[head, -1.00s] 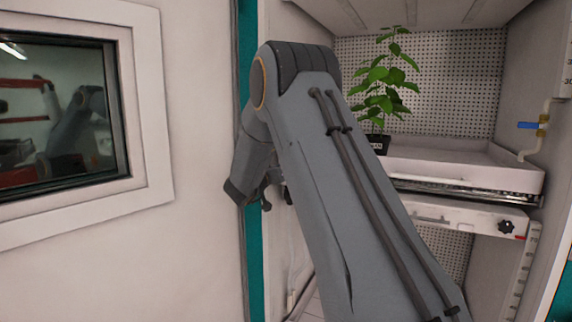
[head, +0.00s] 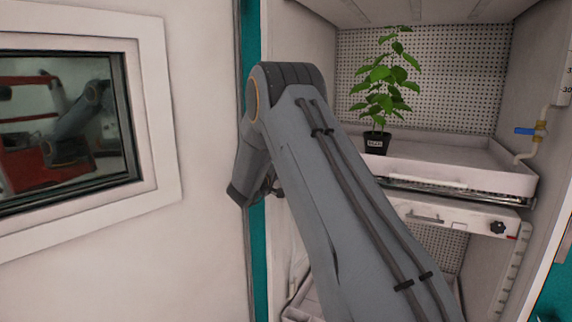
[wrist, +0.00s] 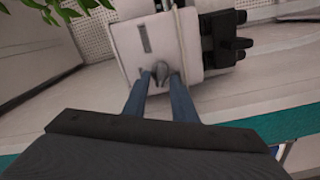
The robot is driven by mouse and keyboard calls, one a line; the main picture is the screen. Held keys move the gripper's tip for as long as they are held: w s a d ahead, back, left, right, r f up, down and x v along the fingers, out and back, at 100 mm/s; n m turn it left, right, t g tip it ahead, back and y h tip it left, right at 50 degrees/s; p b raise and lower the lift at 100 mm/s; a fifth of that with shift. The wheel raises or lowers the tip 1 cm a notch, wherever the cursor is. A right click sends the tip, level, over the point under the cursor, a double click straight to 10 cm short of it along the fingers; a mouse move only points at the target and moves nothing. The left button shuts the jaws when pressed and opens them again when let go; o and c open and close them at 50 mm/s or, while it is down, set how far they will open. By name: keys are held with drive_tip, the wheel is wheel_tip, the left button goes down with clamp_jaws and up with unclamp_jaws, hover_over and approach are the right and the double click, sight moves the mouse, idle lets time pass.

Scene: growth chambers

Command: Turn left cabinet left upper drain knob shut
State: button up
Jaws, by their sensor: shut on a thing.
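In the wrist view my gripper (wrist: 160,82) has its two blue-grey fingers close together around a small grey knob (wrist: 161,68). The knob is at the front edge of a white panel (wrist: 130,42) with a dark slot in it. The fingers cover the knob's sides, so I cannot read its turned angle. In the head view my arm hides the knob, and only a small dark part of my gripper shows beside the cabinet's left edge.
A potted plant (head: 376,142) stands on the upper tray (head: 470,180). A black knob (head: 497,227) and a blue-handled valve (head: 524,131) are at the right. Black blocky parts (wrist: 225,38) sit close beside the panel. A windowed white wall (head: 205,210) is at left.

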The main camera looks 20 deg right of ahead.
drive_tip(key=shift+w+a+f+n+p, duration=0.1)
drive_tip(key=shift+n+p, duration=0.25)
drive_tip(key=shift+n, duration=0.75)
drive_tip(key=shift+a+f+n+p, duration=0.1)
drive_tip(key=shift+n+p, duration=0.2)
drive_tip(key=shift+n, duration=0.8)
drive_tip(key=o, duration=0.7)
drive_tip(key=shift+c, duration=0.2)
drive_tip(key=b+v, duration=0.2)
drive_tip(key=v, duration=0.5)
drive_tip(key=shift+s+a, duration=0.3)
